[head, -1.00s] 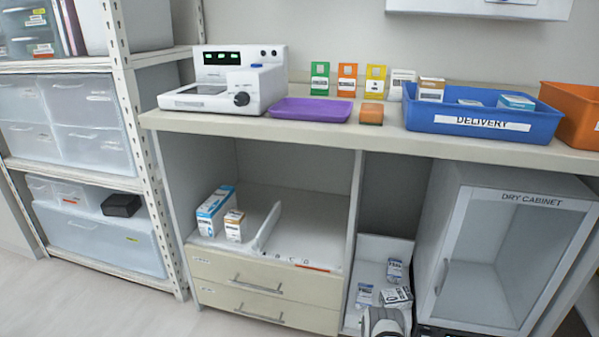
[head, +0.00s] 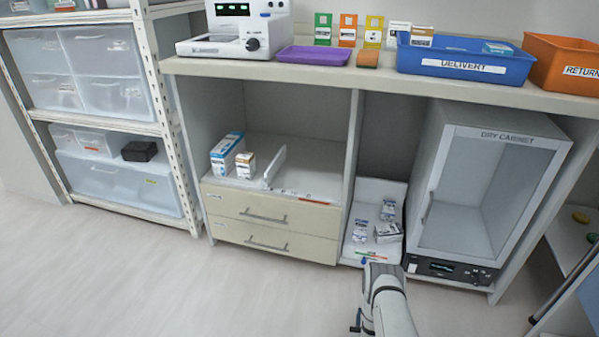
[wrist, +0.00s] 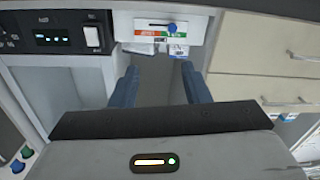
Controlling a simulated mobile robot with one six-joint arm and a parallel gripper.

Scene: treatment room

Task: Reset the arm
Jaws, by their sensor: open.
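My arm reaches in from the bottom of the head view, in front of the counter. My gripper (wrist: 160,88) shows in the wrist view with its two blue fingers apart and nothing between them. Beyond the fingers is the front of the low white tray (wrist: 155,28), with a coloured label and a blue knob. In the head view that tray (head: 352,247) holds several small boxes (head: 388,232). The gripper's fingertips are hard to make out in the head view.
The dry cabinet (head: 470,195) stands right of the tray, its door shut. Drawers (head: 265,228) are on the left. On the counter are the blue delivery bin (head: 465,63), orange return bin (head: 560,65) and purple tray (head: 315,56). The floor (head: 200,285) in front is clear.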

